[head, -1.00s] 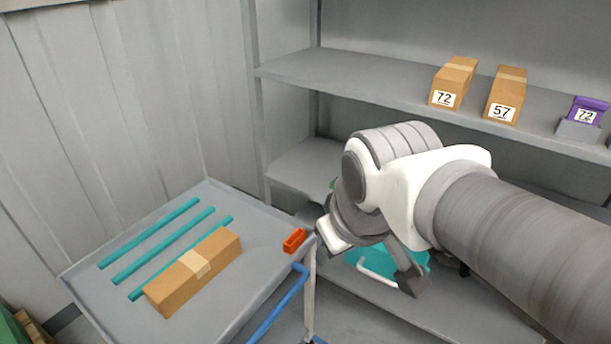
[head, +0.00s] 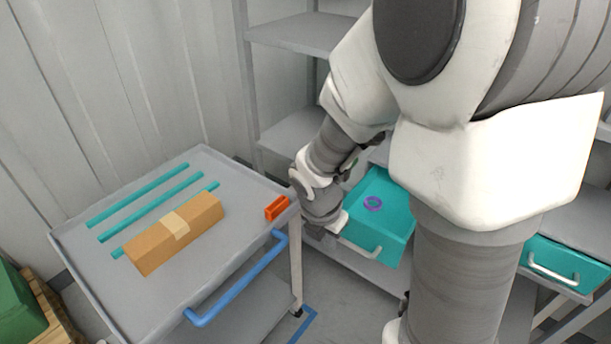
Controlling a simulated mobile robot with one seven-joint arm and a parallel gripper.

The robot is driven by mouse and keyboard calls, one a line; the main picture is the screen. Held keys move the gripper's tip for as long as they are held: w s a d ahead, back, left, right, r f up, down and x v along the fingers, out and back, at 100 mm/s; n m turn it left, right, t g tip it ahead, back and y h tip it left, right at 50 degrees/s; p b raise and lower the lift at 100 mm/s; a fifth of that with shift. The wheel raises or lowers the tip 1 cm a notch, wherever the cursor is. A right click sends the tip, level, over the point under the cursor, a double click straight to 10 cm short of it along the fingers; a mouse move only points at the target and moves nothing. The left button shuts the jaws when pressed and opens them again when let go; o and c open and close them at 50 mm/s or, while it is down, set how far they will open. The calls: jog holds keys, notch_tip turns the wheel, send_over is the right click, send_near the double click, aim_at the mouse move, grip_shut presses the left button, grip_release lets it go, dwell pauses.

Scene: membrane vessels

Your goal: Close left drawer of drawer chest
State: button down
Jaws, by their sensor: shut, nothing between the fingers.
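The left drawer (head: 391,246) of the drawer chest is teal and stands pulled out, its inside visible from above, with a pale handle (head: 365,248) on its front. A purple ring (head: 373,204) lies inside it. My gripper (head: 335,225) is at the drawer's left front side, near the handle; it is shut and holds nothing. Its fingertips are small and mostly hidden, so I cannot tell whether they touch the drawer. The chest's other teal drawer front (head: 570,265) shows at the right with its own handle; my arm hides most of the chest between.
A grey cart (head: 255,215) with a blue handle (head: 240,281) stands close to the left of my gripper. On it lie a cardboard box (head: 176,232), teal bars (head: 150,206) and an orange part (head: 277,208). Grey shelving (head: 300,30) stands behind.

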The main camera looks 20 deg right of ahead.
jog(key=b+x, duration=0.4)
jog(key=x, duration=0.6)
jog(key=shift+w+d+r+p, duration=0.25)
jog(key=shift+w+d+p, duration=0.1)
jog(key=shift+w+d, duration=0.35)
jog(key=shift+w+d+r+p, duration=0.35)
jog(key=shift+w+d, duration=0.1)
jog(key=shift+d, duration=0.35)
